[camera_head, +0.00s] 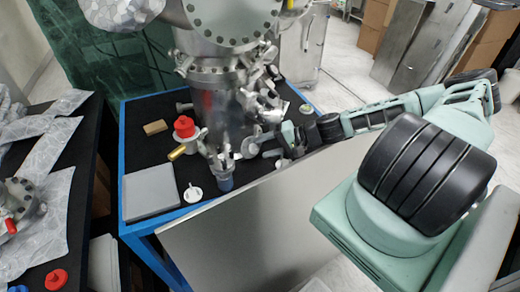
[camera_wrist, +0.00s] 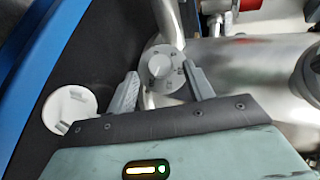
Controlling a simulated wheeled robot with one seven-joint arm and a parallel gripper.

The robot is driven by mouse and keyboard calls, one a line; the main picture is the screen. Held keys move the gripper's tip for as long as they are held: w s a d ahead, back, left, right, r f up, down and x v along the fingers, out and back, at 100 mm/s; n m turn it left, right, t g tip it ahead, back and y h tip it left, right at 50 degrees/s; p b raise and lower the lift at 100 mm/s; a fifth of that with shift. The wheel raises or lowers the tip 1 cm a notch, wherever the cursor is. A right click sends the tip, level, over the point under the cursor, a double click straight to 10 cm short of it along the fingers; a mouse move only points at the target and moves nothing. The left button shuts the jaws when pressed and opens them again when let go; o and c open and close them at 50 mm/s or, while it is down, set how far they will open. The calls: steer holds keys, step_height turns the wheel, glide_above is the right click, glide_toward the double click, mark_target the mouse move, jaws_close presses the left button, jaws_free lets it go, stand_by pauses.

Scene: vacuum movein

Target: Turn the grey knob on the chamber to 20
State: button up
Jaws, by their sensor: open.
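The steel chamber (camera_head: 212,105) stands on the black table top in the head view, and its curved wall (camera_wrist: 250,70) fills the right of the wrist view. The grey knob (camera_wrist: 160,67) is a round dial with small marks around its rim, which are too small to read. My gripper (camera_wrist: 160,80) is open in the wrist view, with one finger at the lower left of the knob and the other at its right. I cannot tell whether either finger touches it. In the head view my gripper (camera_head: 270,150) is beside the chamber's right side, and the knob is hard to make out there.
A white round part (camera_wrist: 69,109) lies left of my gripper in the wrist view. The blue-edged table (camera_head: 124,190) also carries a grey flat box (camera_head: 150,190), a red-capped part (camera_head: 184,127) and a white disc (camera_head: 193,194). A pale panel (camera_head: 260,225) stands at the table's front.

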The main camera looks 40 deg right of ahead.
steer(key=v, duration=0.5)
steer(key=shift+b, duration=0.4)
